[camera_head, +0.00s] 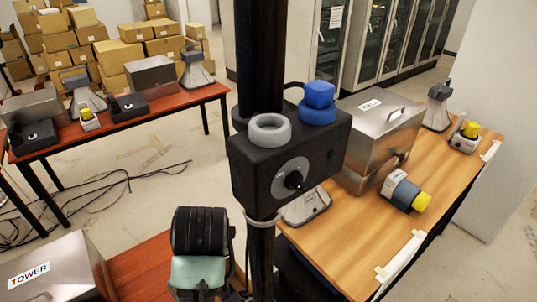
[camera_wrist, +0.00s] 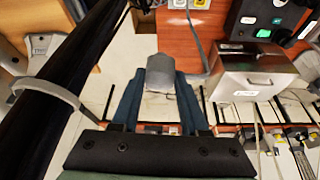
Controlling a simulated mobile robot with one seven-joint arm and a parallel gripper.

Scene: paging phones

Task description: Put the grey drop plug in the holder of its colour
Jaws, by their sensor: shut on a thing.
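The grey drop plug (camera_wrist: 160,72) is between the fingertips of my gripper (camera_wrist: 161,82) in the wrist view. The dark blue fingers close on its two sides, and it is held clear above the floor. In the head view, a black box (camera_head: 245,180) with a dial is on a black post. A grey ring-shaped holder (camera_head: 269,133) on its top looks empty. Beside it, a blue plug (camera_head: 319,93) sits in a blue holder (camera_head: 318,113). The grey holder is not seen in the wrist view. The plug and fingertips cannot be made out in the head view.
The black post (camera_wrist: 60,85) rises close on the left in the wrist view. A steel box (camera_head: 372,125) and a yellow-ended device (camera_head: 405,191) are on the right wooden table (camera_head: 345,245). A red-brown table (camera_head: 150,118) with phones stands behind left. Cables (camera_head: 90,185) lie on the floor.

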